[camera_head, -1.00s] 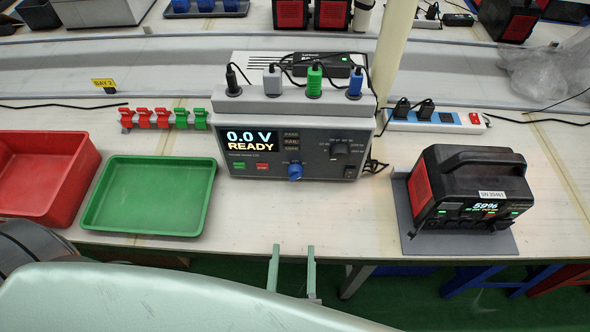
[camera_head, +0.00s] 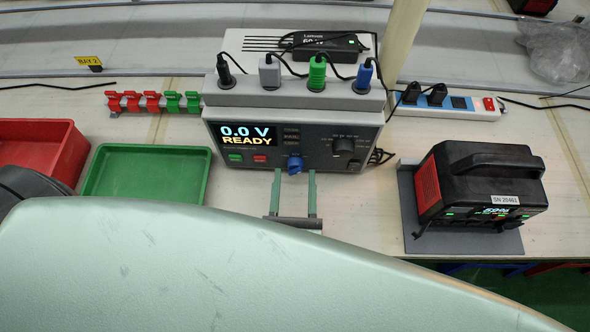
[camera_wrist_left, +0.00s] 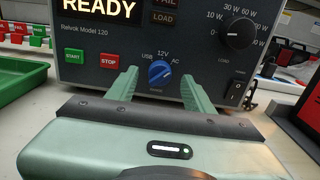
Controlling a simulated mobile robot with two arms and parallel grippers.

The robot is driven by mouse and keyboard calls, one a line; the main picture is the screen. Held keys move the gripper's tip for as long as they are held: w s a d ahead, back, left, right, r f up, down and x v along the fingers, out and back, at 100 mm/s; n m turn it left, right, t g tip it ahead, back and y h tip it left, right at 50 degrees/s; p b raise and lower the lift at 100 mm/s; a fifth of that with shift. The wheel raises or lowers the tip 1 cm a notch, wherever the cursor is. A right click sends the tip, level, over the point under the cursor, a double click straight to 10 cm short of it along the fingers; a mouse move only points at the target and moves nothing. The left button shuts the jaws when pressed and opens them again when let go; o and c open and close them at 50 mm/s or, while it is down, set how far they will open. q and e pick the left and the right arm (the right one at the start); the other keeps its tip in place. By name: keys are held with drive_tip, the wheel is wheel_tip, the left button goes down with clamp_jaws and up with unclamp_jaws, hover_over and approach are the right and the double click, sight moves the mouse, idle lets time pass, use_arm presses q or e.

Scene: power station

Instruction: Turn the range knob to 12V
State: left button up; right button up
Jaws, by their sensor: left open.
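The blue range knob (camera_head: 295,164) sits low on the front panel of the grey tester (camera_head: 220,150). In the left wrist view the knob (camera_wrist_left: 160,73) has USB, 12V and AC printed around it, left to right. I cannot tell surely which label its pointer faces. My left gripper (camera_head: 294,176) is open in front of the panel, one finger on each side of the knob. In the left wrist view its fingers (camera_wrist_left: 160,84) also straddle the knob, with visible gaps. Contact is not seen. The display (camera_head: 248,134) reads 0.0 V READY. My right gripper is not in view.
Green START and red STOP buttons (camera_wrist_left: 109,61) lie left of the knob. A larger black knob (camera_head: 344,146) is upper right, above a black switch. A green tray (camera_head: 145,178) stands left, a black power station (camera_head: 480,185) right. Plugs stand on the tester's top.

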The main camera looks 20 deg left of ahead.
use_arm(q)
drive_tip(key=shift+w+a, duration=0.25)
drive_tip(key=shift+w, duration=0.45)
clamp_jaws()
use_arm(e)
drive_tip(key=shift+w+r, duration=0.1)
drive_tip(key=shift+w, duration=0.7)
use_arm(q)
drive_tip(key=shift+n, duration=0.3)
drive_tip(key=n, duration=0.3)
drive_tip(key=n+b, duration=0.1)
drive_tip(key=n, duration=0.4)
drive_tip(key=shift+b, duration=0.35)
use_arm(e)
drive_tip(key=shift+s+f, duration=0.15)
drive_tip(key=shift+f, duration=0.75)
